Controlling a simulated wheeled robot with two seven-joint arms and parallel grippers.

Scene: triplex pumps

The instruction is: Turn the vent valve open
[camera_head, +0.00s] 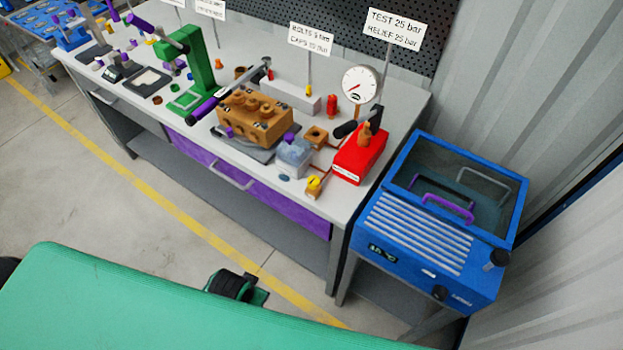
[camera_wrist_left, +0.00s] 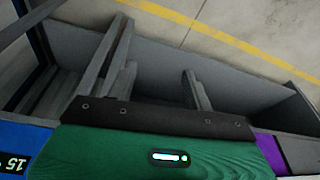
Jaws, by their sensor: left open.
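A small brass block with a yellow top (camera_head: 314,184) sits at the bench's front edge, at the end of a thin pipe; it looks like the vent valve, but its handle position is too small to tell. The red hand pump (camera_head: 360,158) with a black lever stands just right of it, below a white round gauge (camera_head: 360,84). The brown pump block (camera_head: 255,118) is to the left. My left gripper's green and dark housing (camera_wrist_left: 155,112) fills the lower wrist view, well away from the valve. It is open, holding nothing visible.
A clear box (camera_head: 295,155) stands just left of the valve. A blue machine (camera_head: 425,235) with a glass lid and purple handle flanks the bench (camera_head: 412,105) on the right. The purple drawer (camera_head: 250,185) is shut.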

